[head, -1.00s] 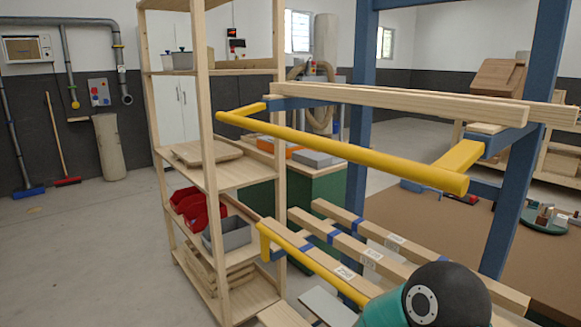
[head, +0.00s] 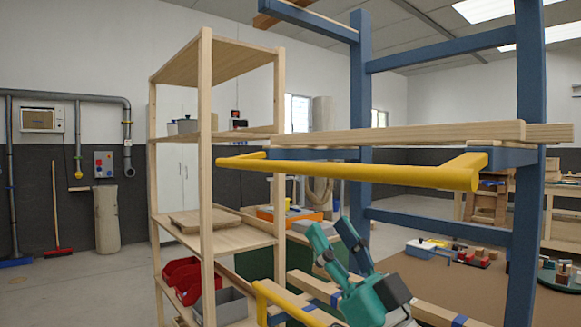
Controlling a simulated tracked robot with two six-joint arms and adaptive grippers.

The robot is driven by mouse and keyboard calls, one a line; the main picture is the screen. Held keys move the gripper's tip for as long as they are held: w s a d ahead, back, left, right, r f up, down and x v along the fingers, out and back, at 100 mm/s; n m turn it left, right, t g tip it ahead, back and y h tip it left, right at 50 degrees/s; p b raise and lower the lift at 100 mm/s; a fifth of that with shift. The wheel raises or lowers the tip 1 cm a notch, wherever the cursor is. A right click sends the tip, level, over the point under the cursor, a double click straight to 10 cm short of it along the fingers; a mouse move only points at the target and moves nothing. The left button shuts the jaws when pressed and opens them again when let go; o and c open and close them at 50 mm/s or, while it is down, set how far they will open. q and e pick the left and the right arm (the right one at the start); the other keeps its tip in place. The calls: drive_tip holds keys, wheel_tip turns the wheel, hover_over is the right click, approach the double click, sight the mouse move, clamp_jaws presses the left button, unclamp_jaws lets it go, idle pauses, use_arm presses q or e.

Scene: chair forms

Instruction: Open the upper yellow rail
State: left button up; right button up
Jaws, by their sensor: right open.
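The upper yellow rail (head: 345,171) is a long round bar that runs across the front of the blue frame (head: 528,150). Yellow side arms join it to the frame at both ends, and it lies just below wooden planks (head: 420,134). My right gripper (head: 334,230) is teal and dark, points upward and is open with nothing between its fingers. It appears below the rail, left of the rail's right end, and does not appear to touch it. My left gripper is not in view.
A lower yellow rail (head: 280,301) lies beside wooden beams below, partly behind my gripper. A wooden shelf (head: 205,150) with red bins (head: 183,282) and a grey bin (head: 228,305) stands left.

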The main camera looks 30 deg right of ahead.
sight(290, 170)
drive_tip(key=p+x, duration=0.4)
drive_tip(key=x, duration=0.9)
drive_tip(key=shift+w, duration=0.1)
drive_tip(key=shift+c, duration=0.4)
clamp_jaws()
drive_tip(key=shift+a, duration=0.1)
